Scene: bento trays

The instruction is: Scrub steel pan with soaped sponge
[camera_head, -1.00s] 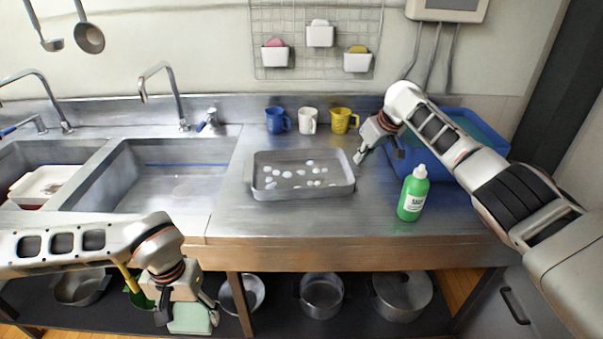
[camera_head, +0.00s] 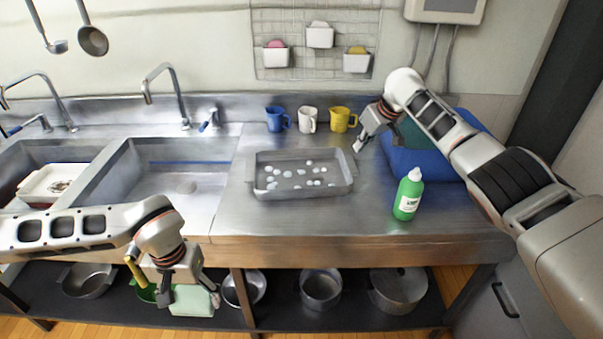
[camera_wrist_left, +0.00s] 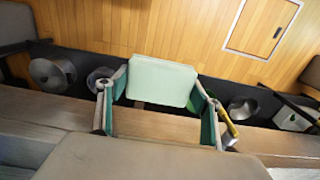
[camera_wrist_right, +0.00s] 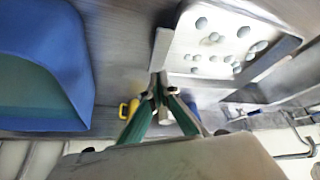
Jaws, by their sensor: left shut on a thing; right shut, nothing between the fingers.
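The steel pan (camera_head: 262,186) is rectangular and sits on the counter right of the sink, with several pale suds spots on its floor. It also shows in the right wrist view (camera_wrist_right: 268,88). My left gripper (camera_head: 190,298) is in front of the counter's front edge, below its top. It is shut on a pale green sponge (camera_wrist_left: 162,82), held between both fingers. My right gripper (camera_head: 359,148) is shut and empty, just off the pan's far right corner. A green soap bottle (camera_head: 408,196) stands upright on the counter, right of the pan.
A blue bin (camera_head: 400,165) stands at the back right, partly behind my right arm. Blue (camera_head: 276,119), white (camera_head: 308,119) and yellow (camera_head: 341,119) mugs stand behind the pan. Sinks with faucets lie left. Pots fill the lower shelf (camera_head: 280,312).

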